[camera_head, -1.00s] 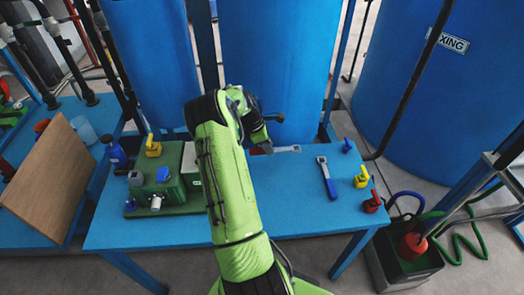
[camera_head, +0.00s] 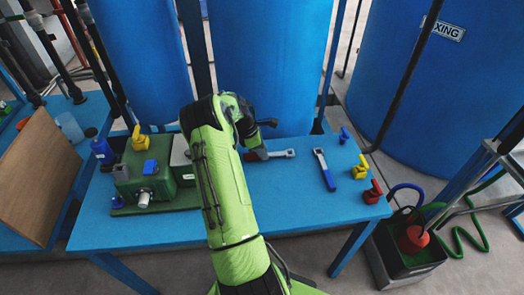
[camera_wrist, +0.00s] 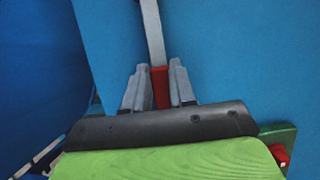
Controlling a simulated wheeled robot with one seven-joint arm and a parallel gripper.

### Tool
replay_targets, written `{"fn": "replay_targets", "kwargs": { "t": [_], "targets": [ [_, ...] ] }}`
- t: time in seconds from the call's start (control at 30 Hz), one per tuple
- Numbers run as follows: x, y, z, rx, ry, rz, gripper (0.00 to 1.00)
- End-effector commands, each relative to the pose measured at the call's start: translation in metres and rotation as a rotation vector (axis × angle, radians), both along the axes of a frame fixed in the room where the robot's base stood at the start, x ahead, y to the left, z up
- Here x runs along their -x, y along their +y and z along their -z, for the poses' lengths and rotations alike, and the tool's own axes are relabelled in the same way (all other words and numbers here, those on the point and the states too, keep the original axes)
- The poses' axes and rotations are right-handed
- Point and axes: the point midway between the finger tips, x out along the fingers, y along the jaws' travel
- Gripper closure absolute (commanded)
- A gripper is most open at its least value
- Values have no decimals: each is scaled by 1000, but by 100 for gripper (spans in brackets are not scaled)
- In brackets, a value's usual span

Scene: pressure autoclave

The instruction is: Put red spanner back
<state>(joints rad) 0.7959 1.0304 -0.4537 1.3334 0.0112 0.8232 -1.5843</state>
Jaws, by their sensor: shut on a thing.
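The red spanner (camera_wrist: 160,86) has a red handle and a grey metal shaft. In the wrist view my gripper (camera_wrist: 160,78) is shut on its red handle, with one finger on each side and the shaft pointing away. In the head view the spanner's grey head (camera_head: 283,154) sticks out to the right of my gripper (camera_head: 259,152), low over the blue table (camera_head: 285,205). I cannot tell whether the spanner touches the table. My arm hides part of the gripper there.
A blue-handled spanner (camera_head: 325,170) lies to the right. Blue (camera_head: 345,135), yellow (camera_head: 361,168) and red (camera_head: 373,192) valves stand along the table's right edge. A green machine (camera_head: 150,176) stands on the left. Large blue tanks (camera_head: 275,65) stand behind. The front middle is clear.

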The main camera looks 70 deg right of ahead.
Motion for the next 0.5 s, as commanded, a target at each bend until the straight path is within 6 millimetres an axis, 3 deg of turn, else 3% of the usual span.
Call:
{"fn": "replay_targets", "kwargs": {
  "t": [0.5],
  "targets": [
    [0, 0, 10, 1, 0, 0, 100]
  ]
}}
